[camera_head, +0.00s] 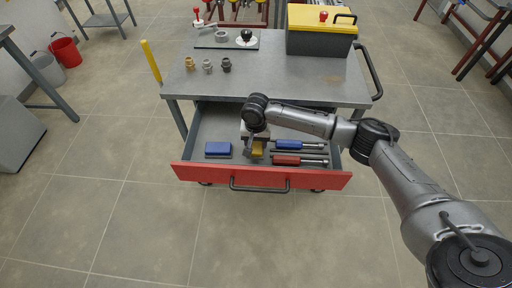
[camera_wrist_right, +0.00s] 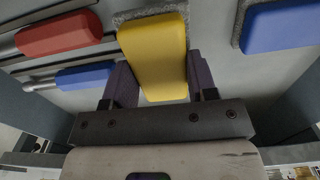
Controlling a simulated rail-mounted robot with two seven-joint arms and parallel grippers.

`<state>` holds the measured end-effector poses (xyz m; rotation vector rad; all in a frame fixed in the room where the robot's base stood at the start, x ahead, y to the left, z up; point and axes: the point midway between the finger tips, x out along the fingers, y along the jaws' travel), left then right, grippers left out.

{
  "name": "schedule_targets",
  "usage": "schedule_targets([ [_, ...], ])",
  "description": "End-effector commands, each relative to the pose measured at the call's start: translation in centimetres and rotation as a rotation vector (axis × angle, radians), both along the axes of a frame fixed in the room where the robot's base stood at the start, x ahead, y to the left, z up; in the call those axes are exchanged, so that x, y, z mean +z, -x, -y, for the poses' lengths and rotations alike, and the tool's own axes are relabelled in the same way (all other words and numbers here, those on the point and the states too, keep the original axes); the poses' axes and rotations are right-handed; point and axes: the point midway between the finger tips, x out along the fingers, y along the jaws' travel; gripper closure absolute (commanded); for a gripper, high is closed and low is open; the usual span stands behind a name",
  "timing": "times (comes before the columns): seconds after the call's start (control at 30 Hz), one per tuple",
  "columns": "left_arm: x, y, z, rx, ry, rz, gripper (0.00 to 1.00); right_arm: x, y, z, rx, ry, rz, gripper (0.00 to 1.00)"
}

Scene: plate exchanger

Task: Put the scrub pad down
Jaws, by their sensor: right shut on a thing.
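A yellow scrub pad (camera_head: 258,149) with a grey scouring layer is inside the open drawer (camera_head: 335,181) of the cart. My right gripper (camera_head: 256,144) is shut on it from above. In the right wrist view the yellow pad (camera_wrist_right: 153,58) sits between the two dark fingers of the right gripper (camera_wrist_right: 160,84). I cannot tell whether the pad touches the drawer floor. A blue scrub pad (camera_head: 217,149) lies to its left in the drawer; it also shows in the right wrist view (camera_wrist_right: 280,27). My left gripper is not in view.
A blue-handled tool (camera_head: 289,144) and a red-handled tool (camera_head: 286,160) lie to the right in the drawer. Several fittings (camera_head: 208,66) and a black toolbox with a yellow lid (camera_head: 320,35) stand on the cart top (camera_head: 275,75).

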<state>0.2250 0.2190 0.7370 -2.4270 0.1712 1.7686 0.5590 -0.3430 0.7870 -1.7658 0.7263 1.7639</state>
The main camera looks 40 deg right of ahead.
Motion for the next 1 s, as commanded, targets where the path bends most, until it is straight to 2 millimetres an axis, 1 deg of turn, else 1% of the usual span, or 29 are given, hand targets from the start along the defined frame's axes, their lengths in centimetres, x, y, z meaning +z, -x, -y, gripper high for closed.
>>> schedule_targets([
  [0.03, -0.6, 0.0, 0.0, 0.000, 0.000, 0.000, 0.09, -1.0, 0.0, 0.0, 0.000, 0.000, -0.001, 0.67],
  [0.2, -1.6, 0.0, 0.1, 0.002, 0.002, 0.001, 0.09, -3.0, 0.0, 0.0, 0.001, 0.000, 0.000, 0.67],
  [0.63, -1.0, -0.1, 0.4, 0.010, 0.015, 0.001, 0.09, -3.3, 0.1, 0.0, 0.000, -0.001, -0.001, 0.67],
  [0.67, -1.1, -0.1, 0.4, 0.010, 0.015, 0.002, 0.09, -3.3, 0.0, 0.0, 0.001, -0.001, 0.001, 0.45],
  [0.9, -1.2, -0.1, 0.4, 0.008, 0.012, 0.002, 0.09, -3.3, 0.0, 0.0, 0.001, 0.000, 0.000, 0.22],
  [1.0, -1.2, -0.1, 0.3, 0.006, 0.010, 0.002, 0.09, -3.3, 0.0, 0.0, 0.001, 0.000, 0.000, 0.22],
])
